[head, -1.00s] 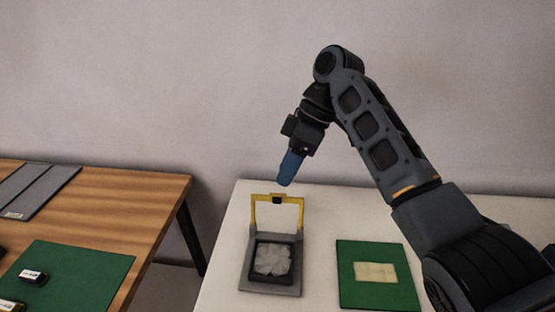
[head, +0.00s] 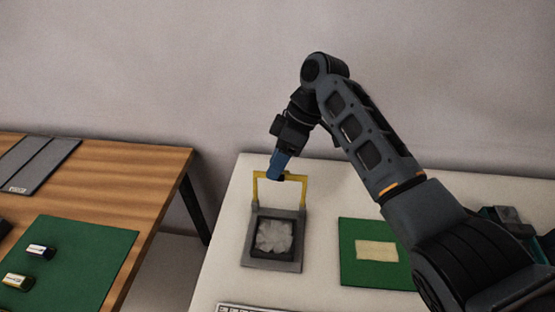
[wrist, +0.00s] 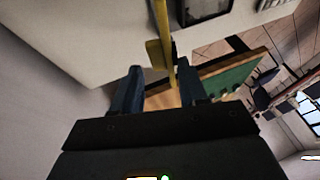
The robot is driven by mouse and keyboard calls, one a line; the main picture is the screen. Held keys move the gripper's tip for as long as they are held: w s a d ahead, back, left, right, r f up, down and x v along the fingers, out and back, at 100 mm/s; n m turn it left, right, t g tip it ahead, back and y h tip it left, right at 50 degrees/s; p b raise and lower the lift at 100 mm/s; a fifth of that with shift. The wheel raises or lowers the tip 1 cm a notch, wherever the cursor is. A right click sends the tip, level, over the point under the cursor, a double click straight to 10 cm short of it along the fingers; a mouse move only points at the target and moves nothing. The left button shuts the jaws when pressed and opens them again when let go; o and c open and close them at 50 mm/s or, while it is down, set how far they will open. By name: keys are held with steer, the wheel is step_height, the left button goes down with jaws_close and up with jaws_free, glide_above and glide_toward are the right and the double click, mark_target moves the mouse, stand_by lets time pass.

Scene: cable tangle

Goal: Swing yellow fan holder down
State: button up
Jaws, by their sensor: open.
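The yellow fan holder (head: 305,192) is a U-shaped frame standing upright at the back of a grey fan base (head: 290,266) on the white table. My gripper (head: 276,176) is at the holder's top bar in the head view, its blue fingers overlapping the bar. In the wrist view, my gripper (wrist: 159,68) is open, with a blue finger on each side of the yellow holder (wrist: 166,62). The bar runs between the fingers, and a small tab juts from it. I cannot tell whether either finger touches it.
A green board with a pale patch (head: 375,228) lies right of the fan base on the white table (head: 225,235). A keyboard-like edge (head: 250,308) shows at the front. A wooden table (head: 150,185) with a green mat (head: 105,245) stands left, across a gap.

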steer(key=shift+c, duration=0.4)
jaws_close()
